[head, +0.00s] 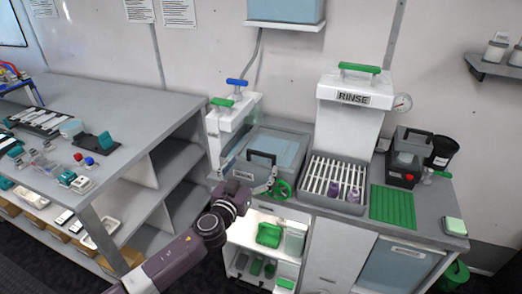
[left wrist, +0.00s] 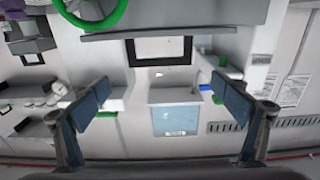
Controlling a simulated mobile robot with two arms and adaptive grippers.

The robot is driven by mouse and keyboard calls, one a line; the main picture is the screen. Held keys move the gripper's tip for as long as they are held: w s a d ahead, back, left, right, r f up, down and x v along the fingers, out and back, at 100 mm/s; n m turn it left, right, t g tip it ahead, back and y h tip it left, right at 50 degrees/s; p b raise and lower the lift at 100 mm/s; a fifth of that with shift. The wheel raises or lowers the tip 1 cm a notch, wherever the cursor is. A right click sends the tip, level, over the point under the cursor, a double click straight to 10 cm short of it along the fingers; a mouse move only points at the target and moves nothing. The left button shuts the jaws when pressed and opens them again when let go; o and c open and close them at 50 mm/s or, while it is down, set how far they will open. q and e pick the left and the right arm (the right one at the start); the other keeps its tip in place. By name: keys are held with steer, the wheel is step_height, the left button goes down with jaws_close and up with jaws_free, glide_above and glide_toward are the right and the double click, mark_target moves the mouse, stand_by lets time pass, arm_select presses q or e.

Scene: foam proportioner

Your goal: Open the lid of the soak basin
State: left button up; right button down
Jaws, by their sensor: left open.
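The soak basin (head: 231,167) is a grey tub set in the counter, left of the rinse station. Its blue-grey lid (head: 286,148) lies flat and closed, with a black loop handle (head: 262,154) near the front. My left gripper (head: 264,187) is just in front of the basin, below the handle, close to a green handwheel (head: 284,190). In the left wrist view the open, empty fingers (left wrist: 160,88) stand wide apart. The handle (left wrist: 131,52) shows ahead between them, apart from both. The handwheel (left wrist: 112,20) shows at upper left. My right gripper is not in view.
A slatted rinse tray (head: 333,184) and a green mat (head: 393,204) lie right of the basin. White dispensers with green (head: 222,102) and blue (head: 237,82) handles stand behind left. An open lit cabinet (head: 262,245) is below. Shelving (head: 150,100) stands left.

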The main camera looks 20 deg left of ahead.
mark_target(261, 152)
arm_select(q)
steer(key=shift+w+d+f+p, duration=0.1)
steer(key=shift+w+p, duration=0.25)
steer(key=shift+w, duration=3.4)
steer(key=c, duration=1.7)
